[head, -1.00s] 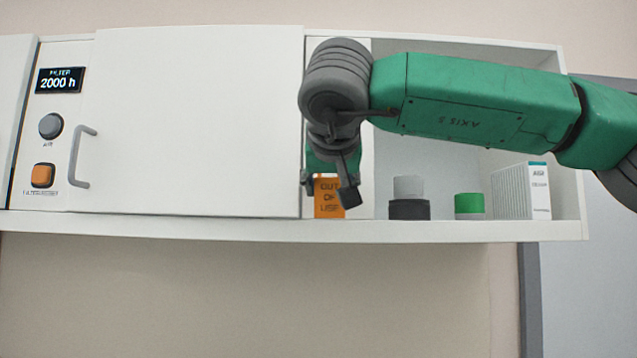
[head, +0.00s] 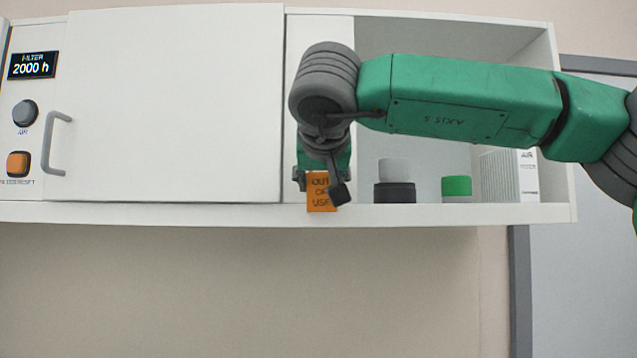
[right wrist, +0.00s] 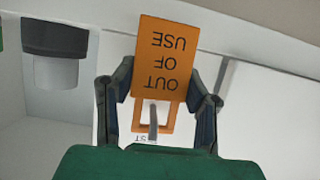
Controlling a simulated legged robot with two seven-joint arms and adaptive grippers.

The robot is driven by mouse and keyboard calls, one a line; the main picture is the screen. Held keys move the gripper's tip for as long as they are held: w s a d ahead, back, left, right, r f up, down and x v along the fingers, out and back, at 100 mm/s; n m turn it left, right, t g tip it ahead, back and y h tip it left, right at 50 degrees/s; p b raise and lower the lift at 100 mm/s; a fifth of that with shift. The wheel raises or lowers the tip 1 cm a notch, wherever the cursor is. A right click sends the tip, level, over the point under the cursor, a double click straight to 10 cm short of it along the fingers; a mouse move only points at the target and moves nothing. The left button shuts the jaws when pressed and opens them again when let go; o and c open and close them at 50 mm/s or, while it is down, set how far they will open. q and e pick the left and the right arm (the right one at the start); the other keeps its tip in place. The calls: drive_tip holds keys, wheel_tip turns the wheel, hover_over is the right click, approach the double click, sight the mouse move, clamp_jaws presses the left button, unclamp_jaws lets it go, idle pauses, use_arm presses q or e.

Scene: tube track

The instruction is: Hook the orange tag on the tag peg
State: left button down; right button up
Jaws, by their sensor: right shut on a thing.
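The orange tag (head: 319,192), marked "OUT OF USE", is held by my right gripper (head: 319,188) in front of the narrow white panel beside the cabinet door. In the right wrist view the tag (right wrist: 165,58) stands between the two fingers of my right gripper (right wrist: 168,92), its lettering upside down. The tag's open loop shows below the lettering. A thin grey bar, which looks like the tag peg (right wrist: 153,122), shows within the loop opening; I cannot tell whether it passes through. In the head view the peg is hidden behind my gripper. My left gripper is not in view.
The closed cabinet door (head: 170,105) with its grey handle (head: 50,145) is on the left. The open compartment on the right holds a black-and-grey cylinder (head: 394,192), a green-topped jar (head: 456,187) and a white filter box (head: 508,177). The shelf edge (head: 440,214) runs below.

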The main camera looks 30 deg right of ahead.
drive_tip(key=shift+d, duration=0.1)
drive_tip(key=o, duration=1.2)
drive_tip(key=shift+o, duration=0.4)
drive_tip(key=shift+w, duration=0.1)
drive_tip(key=v, duration=1.2)
drive_tip(key=shift+w, duration=0.1)
